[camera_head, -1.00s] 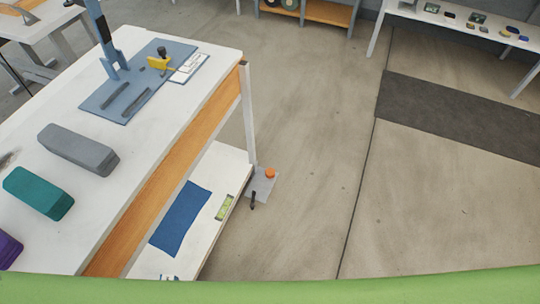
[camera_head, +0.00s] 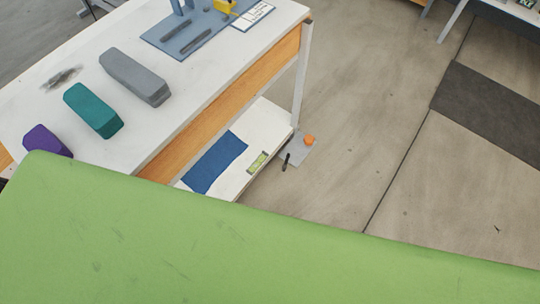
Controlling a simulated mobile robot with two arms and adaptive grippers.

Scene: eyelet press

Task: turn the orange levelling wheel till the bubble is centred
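The orange levelling wheel (camera_head: 309,140) is small in view, on a grey plate (camera_head: 297,152) at the near right leg of the workbench. A short black handle-like piece (camera_head: 285,162) stands at the plate's front edge. A yellow-green level (camera_head: 257,162) lies on the bench's white lower shelf, close to its right edge. The bubble is too small to make out. Neither of my grippers shows in the head view.
The white workbench (camera_head: 150,128) carries purple, teal (camera_head: 93,109) and grey (camera_head: 134,77) blocks and a blue press base (camera_head: 185,40). A blue mat (camera_head: 215,162) lies on the lower shelf. A large green surface (camera_head: 200,240) fills the foreground. Open floor (camera_head: 370,110) lies right of the bench.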

